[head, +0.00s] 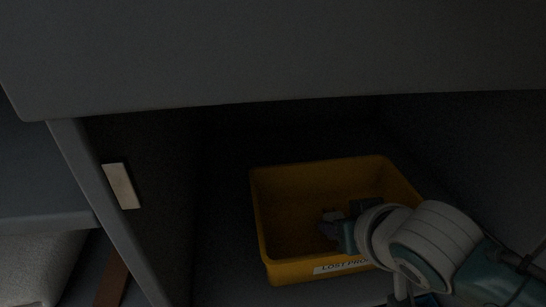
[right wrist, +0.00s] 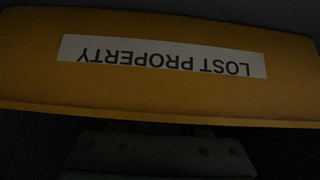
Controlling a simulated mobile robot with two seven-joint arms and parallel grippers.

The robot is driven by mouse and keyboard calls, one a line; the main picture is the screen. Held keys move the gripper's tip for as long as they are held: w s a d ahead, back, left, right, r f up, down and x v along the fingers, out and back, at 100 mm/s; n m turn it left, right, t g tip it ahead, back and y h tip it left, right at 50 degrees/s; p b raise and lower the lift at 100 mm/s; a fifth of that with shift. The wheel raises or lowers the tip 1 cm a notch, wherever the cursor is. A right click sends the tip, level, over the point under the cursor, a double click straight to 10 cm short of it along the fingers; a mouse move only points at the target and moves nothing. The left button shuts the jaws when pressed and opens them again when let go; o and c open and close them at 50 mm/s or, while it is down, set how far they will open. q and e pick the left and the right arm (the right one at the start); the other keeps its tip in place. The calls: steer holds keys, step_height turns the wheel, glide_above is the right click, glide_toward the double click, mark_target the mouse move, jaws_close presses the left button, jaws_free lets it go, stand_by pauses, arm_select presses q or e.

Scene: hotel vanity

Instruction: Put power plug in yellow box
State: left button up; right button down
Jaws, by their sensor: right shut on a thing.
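The yellow box (head: 262,225) stands inside a dark compartment in the head view. Its front carries a white label. In the right wrist view, the box wall (right wrist: 160,95) fills much of the picture, with the label "LOST PROPERTY" upside down. My right gripper (head: 332,222) reaches over the box's front right rim, with its fingers inside the box opening. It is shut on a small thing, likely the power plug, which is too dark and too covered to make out. In the right wrist view the fingertips are hidden. My left gripper is not in view.
A dark shelf or counter edge (head: 270,100) runs above the box. A panel (head: 105,215) with a small pale plate (head: 122,186) stands to the left. Dark floor lies between that panel and the box. A pale, rounded object (head: 35,265) is at the lower left.

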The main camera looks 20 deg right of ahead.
steer(key=shift+c, duration=2.1)
jaws_free()
steer(key=shift+r, duration=0.1)
steer(key=s+a+r+n+g+y+p, duration=0.1)
steer(key=s+a+r+n+g+p, duration=0.1)
steer(key=s+r, duration=0.5)
steer(key=s+a+r+n+g+y+p, duration=0.1)
steer(key=s+r+p, duration=0.4)
steer(key=s, duration=0.7)
step_height(320, 180, up, 2)
steer(key=shift+s+a+r+n+g, duration=0.25)
steer(key=shift+a+n+g, duration=0.55)
steer(key=shift+a+g, duration=0.4)
